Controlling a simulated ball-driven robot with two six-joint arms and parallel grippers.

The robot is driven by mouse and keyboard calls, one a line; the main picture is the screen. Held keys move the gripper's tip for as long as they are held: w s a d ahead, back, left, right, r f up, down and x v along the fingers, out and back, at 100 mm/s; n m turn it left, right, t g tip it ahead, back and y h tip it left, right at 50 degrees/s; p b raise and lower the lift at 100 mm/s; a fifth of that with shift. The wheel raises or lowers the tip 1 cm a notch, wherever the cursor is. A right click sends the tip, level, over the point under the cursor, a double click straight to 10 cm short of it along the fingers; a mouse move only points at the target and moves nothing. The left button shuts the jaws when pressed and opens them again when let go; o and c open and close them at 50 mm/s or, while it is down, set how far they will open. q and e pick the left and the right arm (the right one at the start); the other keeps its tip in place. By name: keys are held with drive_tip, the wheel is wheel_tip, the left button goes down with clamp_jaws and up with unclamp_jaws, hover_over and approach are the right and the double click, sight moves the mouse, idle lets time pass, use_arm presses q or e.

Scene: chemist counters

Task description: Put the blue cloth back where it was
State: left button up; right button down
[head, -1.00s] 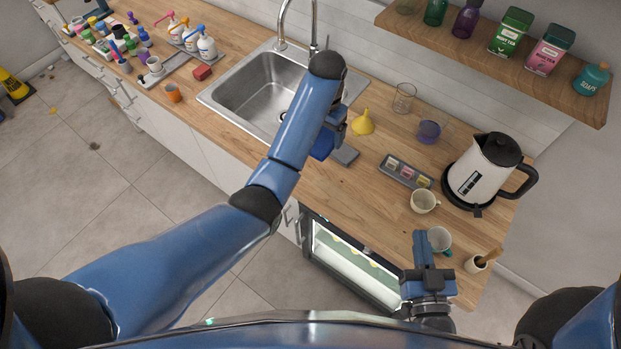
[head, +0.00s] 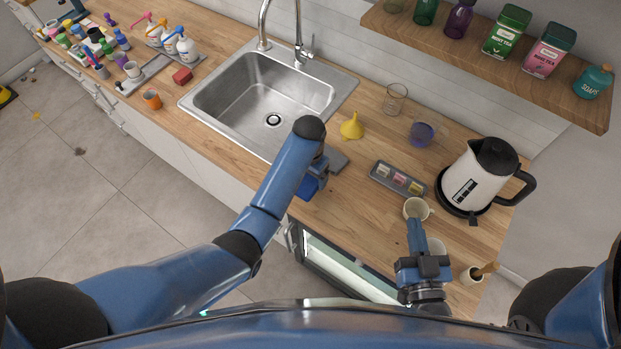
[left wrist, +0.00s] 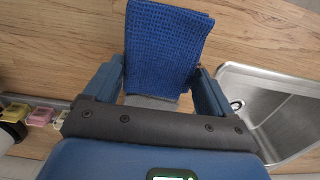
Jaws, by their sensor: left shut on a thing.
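The blue cloth (left wrist: 166,45) is folded and sits between the fingers of my left gripper (left wrist: 160,88) in the left wrist view. In the head view the blue cloth (head: 308,188) shows partly under my left gripper (head: 318,174), above the counter front edge by the sink. My left gripper is shut on it. A flat grey piece (head: 338,160) lies on the counter just beside the gripper, and its edge shows under the cloth in the wrist view. My right gripper (head: 415,226) is over the cups at the right; whether it is open is unclear.
The sink (head: 225,90) is left of my left gripper. A yellow funnel (head: 352,126), a glass beaker (head: 396,98), a grey tray (head: 384,179), a cream cup (head: 411,207) and a kettle (head: 478,180) stand to the right. A lit, open compartment (head: 335,262) is below the counter.

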sight(309, 182)
use_arm(q)
drive_tip(key=shift+s+a+f, duration=0.1)
drive_tip(key=shift+s+f, duration=0.1)
wheel_tip(309, 182, down, 4)
drive_tip(key=b, duration=0.3)
drive_tip(key=shift+r, duration=0.2)
drive_tip(key=shift+w+f, duration=0.15)
drive_tip(key=shift+w, duration=0.1)
drive_tip(key=shift+s, duration=0.3)
drive_tip(key=o, duration=0.7)
drive_tip(key=shift+c, duration=0.2)
drive_tip(key=shift+o, duration=0.5)
drive_tip(key=shift+f, duration=0.1)
drive_tip(key=shift+w, duration=0.2)
